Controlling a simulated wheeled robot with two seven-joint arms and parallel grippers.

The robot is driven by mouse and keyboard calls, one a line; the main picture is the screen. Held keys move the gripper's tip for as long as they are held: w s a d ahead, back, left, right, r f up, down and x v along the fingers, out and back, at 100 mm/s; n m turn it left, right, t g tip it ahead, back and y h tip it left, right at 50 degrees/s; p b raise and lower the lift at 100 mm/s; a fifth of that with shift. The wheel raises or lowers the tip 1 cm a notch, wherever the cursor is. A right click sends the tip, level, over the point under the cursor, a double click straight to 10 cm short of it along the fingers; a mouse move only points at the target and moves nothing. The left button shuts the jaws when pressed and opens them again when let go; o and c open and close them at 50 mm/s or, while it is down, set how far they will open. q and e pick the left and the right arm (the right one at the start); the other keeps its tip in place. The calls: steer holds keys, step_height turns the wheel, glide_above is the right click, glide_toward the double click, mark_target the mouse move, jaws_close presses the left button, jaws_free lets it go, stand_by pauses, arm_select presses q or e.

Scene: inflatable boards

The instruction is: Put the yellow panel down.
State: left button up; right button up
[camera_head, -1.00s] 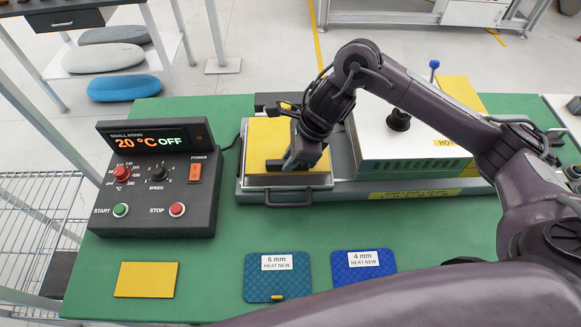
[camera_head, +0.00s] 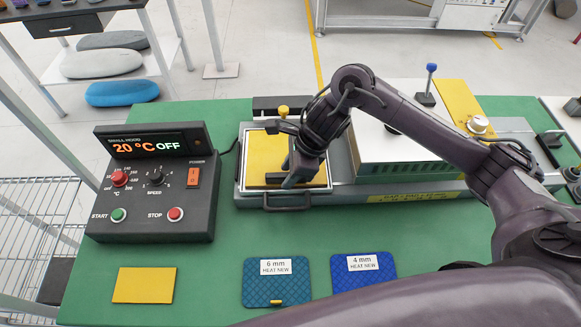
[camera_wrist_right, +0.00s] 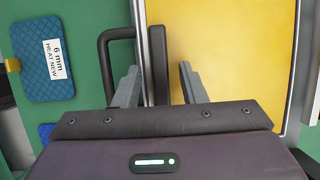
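The yellow panel (camera_head: 262,155) lies flat inside the pale frame of the machine's front tray, left of the white cover. A dark bar (camera_wrist_right: 158,40) runs along its front edge. My right gripper (camera_head: 288,174) is at this bar. In the right wrist view its two fingers (camera_wrist_right: 160,82) are spread, one on each side of the bar, with gaps between. The bar's lower part is hidden by the gripper body. My left gripper is not in view.
A tray handle (camera_head: 287,205) sticks out in front. The control box (camera_head: 155,190) reads 20 °C OFF. A second yellow sheet (camera_head: 145,285), a teal 6 mm mat (camera_head: 262,290) and a blue 4 mm mat (camera_head: 362,282) lie on the green table (camera_head: 210,255). A yellow knob (camera_head: 283,111) stands behind the panel.

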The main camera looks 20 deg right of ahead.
steer(key=p+v, duration=0.1)
steer(key=v, duration=1.1)
steer(key=shift+s, duration=0.1)
